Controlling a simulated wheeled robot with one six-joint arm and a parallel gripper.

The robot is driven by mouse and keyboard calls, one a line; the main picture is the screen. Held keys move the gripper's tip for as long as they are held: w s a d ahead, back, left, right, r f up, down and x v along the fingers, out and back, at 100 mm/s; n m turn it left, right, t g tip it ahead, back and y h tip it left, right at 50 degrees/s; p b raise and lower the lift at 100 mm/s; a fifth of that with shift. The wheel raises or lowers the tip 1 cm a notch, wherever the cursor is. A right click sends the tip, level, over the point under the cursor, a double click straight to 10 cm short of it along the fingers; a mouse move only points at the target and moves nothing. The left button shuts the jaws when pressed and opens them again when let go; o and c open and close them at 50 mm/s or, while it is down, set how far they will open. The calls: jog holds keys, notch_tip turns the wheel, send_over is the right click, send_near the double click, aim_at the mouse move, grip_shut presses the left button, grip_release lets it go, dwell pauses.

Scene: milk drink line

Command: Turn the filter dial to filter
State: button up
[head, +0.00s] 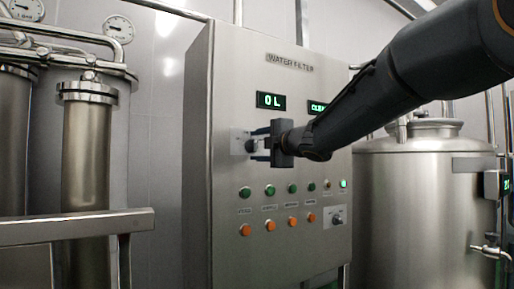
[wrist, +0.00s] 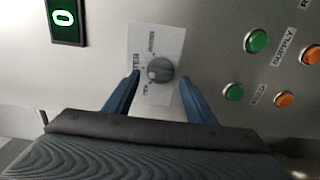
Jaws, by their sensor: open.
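The filter dial (wrist: 161,70) is a round grey knob on a white label plate (wrist: 168,37), seen in the wrist view. Small words stand around the knob; one on its left ends in "TER", partly hidden by a finger. A pale mark on the knob seems to face left, but its exact setting is hard to read. My gripper (wrist: 159,77) is open, with one blue finger on each side of the knob; I cannot tell whether they touch it. In the head view my gripper (head: 259,146) is at the plate (head: 238,141) and hides the knob.
The steel cabinet marked WATER FILTER (head: 290,63) has a green display reading "0 L" (head: 271,100) above the dial. Green buttons (head: 270,190) and orange buttons (head: 268,225) sit below, with another knob (head: 337,220) at lower right. A steel tank (head: 420,190) stands to the right.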

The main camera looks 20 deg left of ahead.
jog(key=b+v, duration=0.1)
jog(key=v, duration=0.6)
dwell(0.4)
jog(key=w+d+f+m+t+h, duration=0.1)
jog(key=w+d+f+m+h, duration=0.2)
jog(key=d+f, duration=0.35)
jog(key=w+d+f+m+t+h, duration=0.1)
jog(key=d+f+m+h, duration=0.2)
jog(key=d+f+m, duration=0.35)
jog(key=s+d+f+m+g+h, duration=0.35)
jog(key=d+f+m+h, duration=0.3)
jog(key=d+f, duration=0.95)
jog(key=s+d+f+m+g+h, duration=0.1)
jog(key=s+d+f+m+g, duration=0.25)
jog(key=s+f, duration=0.45)
jog(key=s+d+f+m+g+h, duration=0.15)
jog(key=s+d+f+m, duration=0.25)
jog(key=s+f, duration=0.4)
jog(key=s+d+f+m+g, duration=0.1)
jog(key=s+f+m+g, duration=0.1)
jog(key=s, duration=0.5)
jog(key=s+d+f+m+g+y, duration=0.1)
jog(key=s+f+m+g, duration=0.1)
jog(key=s+f, duration=0.3)
jog(key=s+g, duration=0.1)
jog(key=s, duration=0.2)
jog(key=shift+m, duration=0.25)
